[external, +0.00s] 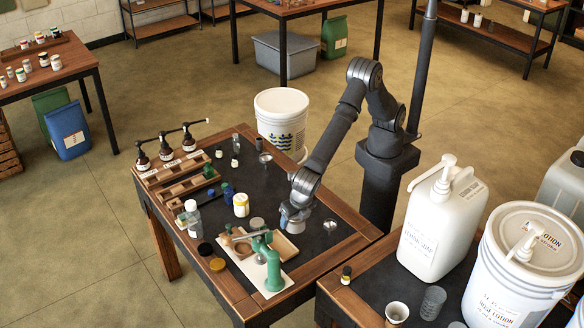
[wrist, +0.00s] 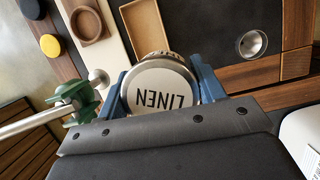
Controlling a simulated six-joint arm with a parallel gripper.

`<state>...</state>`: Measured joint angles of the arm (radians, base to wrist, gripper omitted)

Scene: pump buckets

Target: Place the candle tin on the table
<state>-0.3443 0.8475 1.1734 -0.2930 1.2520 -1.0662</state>
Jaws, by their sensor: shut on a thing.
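The candle tin (wrist: 160,92) has a round white lid that reads LINEN, upside down in the wrist view. My gripper (wrist: 165,86) is shut on it, with a blue finger on each side. In the external view my gripper (external: 296,212) is low over the right part of the dark-topped table (external: 310,255), beside the green press.
A green press (external: 270,262) stands on a pale board just left of my gripper, near a shallow wooden tray (external: 286,247). A metal funnel-like dish (external: 330,225) is to the right. Bottles and jars, including a yellow-labelled jar (external: 241,205), crowd the left side. Dark tabletop shows right of the tray.

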